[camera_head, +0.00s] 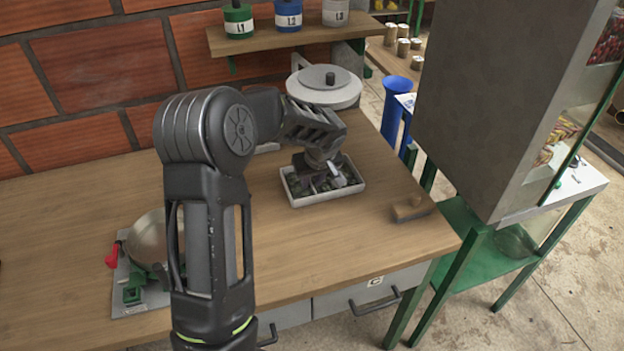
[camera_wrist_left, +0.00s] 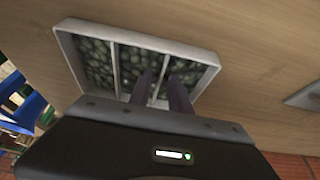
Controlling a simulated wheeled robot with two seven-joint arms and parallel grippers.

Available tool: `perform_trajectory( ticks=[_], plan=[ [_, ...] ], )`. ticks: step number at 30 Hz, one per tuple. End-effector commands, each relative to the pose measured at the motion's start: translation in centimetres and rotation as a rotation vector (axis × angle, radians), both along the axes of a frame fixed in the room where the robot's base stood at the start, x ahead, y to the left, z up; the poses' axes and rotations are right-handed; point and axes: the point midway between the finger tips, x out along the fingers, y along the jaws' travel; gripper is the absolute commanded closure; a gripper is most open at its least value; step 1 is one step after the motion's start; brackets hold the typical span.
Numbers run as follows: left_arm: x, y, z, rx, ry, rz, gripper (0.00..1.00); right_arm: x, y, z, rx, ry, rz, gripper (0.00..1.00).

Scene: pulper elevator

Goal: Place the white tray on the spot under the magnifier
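The white tray (camera_head: 296,200) sits on the wooden table, with dividers and dark greenish beans in its compartments. It also shows in the left wrist view (camera_wrist_left: 205,56). My left gripper (camera_head: 325,176) points down into the tray. In the left wrist view its two narrow fingers (camera_wrist_left: 161,80) stand close together, on either side of a divider. I cannot tell whether they press on it. A round white disc with a grey top and dark knob (camera_head: 325,87), possibly the magnifier, stands behind the tray. The spot under it is hidden. My right gripper is not in view.
A scale with a round metal pan (camera_head: 148,240) is at the left front. A brown wooden block (camera_head: 412,208) lies right of the tray. A shelf (camera_head: 290,38) with labelled canisters is at the back. A large grey machine (camera_head: 495,90) stands beyond the table's right edge.

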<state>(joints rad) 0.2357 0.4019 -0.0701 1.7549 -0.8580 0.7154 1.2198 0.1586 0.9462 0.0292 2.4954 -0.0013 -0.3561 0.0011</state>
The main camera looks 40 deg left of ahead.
Motion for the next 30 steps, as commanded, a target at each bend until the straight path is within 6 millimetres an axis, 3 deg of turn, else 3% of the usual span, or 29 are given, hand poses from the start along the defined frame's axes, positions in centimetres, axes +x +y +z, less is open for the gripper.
perform_trajectory(
  ticks=[14,30],
  plan=[
    [-0.1,-0.3,1.2,0.001,-0.003,-0.001,0.75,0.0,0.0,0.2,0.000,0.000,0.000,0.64],
    [-2.4,-3.4,10.4,0.001,-0.003,-0.001,0.75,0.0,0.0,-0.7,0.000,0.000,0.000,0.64]
  ],
)
